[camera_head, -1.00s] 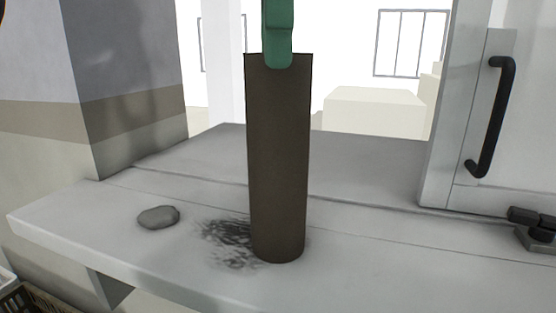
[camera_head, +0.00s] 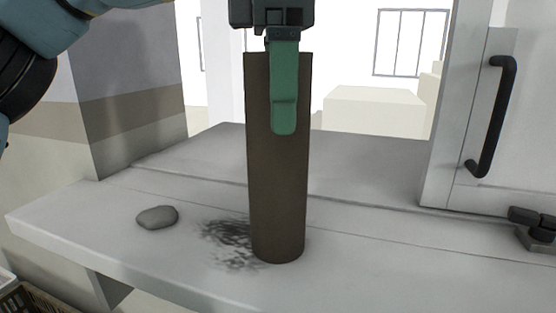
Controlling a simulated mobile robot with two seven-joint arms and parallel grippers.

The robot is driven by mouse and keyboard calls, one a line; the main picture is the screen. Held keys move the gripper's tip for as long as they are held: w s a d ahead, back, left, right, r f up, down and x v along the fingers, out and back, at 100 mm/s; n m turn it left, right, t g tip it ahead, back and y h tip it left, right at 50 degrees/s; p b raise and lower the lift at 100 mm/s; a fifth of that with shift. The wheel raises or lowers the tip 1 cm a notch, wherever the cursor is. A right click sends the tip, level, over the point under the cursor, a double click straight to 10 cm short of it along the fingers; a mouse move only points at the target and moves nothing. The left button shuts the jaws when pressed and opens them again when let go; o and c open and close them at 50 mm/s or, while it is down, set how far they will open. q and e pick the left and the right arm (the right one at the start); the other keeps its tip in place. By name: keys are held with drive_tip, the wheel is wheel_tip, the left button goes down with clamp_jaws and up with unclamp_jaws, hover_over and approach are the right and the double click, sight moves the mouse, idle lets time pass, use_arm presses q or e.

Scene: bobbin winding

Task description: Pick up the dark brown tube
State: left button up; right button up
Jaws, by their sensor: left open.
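The dark brown tube (camera_head: 277,200) stands upright on the pale grey ledge (camera_head: 160,265), near the middle of the view. My left gripper (camera_head: 284,128) comes down from above, with one green finger in front of the tube's upper part. The jaws are open. The other finger is hidden, probably behind the tube, and I cannot tell whether the near finger touches it. My right gripper does not show.
A grey stone (camera_head: 157,217) lies on the ledge left of the tube, beside a dark scuffed patch (camera_head: 232,240). A door with a black handle (camera_head: 492,118) stands at the right, with a dark latch (camera_head: 535,225) below it. A wall corner rises at the left.

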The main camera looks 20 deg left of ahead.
use_arm(q)
drive_tip(key=shift+f, duration=0.35)
drive_tip(key=shift+c, duration=0.5)
drive_tip(key=c, duration=1.3)
drive_tip(key=shift+r, duration=0.1)
